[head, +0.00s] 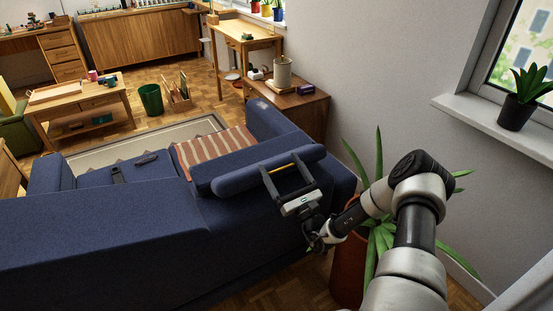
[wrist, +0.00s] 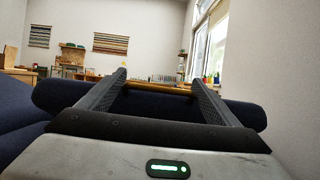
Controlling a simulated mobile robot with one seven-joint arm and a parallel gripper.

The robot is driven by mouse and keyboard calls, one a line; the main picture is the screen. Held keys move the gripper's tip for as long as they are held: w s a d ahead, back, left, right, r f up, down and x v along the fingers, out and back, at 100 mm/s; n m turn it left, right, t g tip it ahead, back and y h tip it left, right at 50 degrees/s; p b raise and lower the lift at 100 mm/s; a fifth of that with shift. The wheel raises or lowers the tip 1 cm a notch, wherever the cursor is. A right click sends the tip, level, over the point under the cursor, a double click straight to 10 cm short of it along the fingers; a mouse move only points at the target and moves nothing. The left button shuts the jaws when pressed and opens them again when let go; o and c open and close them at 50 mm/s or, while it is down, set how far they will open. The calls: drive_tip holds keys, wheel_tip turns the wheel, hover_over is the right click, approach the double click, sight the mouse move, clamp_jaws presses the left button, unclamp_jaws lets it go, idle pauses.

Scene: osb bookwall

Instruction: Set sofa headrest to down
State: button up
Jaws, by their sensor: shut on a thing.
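The dark blue sofa (head: 130,240) is seen from behind in the head view. Its headrest (head: 235,182) is a rounded padded bar at the top of the right part of the backrest, raised above the backrest's top edge. My gripper (head: 281,164) reaches up from behind to the headrest's right half. Its two fingers stand apart on it, with a thin orange-brown strip between their tips. In the wrist view the same strip spans between the fingertips (wrist: 158,83), and the dark headrest (wrist: 243,112) lies across behind the fingers. The fingers hide part of the headrest.
A potted plant (head: 375,215) stands close beside my arm, right of the sofa. A striped blanket (head: 215,150) lies over the seat. A wooden side table (head: 295,105) stands beyond the sofa's right end. The wall and window sill (head: 470,112) bound the right side.

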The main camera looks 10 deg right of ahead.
drive_tip(key=s+f, duration=0.2)
drive_tip(key=f+b, duration=0.1)
drive_tip(key=f, duration=0.1)
drive_tip(key=shift+s+d, duration=0.25)
drive_tip(key=shift+s, duration=0.15)
drive_tip(key=shift+c, duration=0.7)
drive_tip(key=shift+s+d+f+b, duration=0.1)
drive_tip(key=shift+s+f+b, duration=0.15)
drive_tip(key=shift+f+b, duration=0.15)
drive_tip(key=c, duration=0.8)
drive_tip(key=shift+w+r, duration=0.1)
drive_tip(key=shift+c, duration=0.3)
drive_tip(key=o, duration=2.2)
drive_tip(key=shift+w+r, duration=0.15)
drive_tip(key=shift+r, duration=0.15)
drive_tip(key=p+v, duration=0.2)
drive_tip(key=v, duration=1.5)
drive_tip(key=shift+s, duration=0.25)
drive_tip(key=shift+d, duration=0.1)
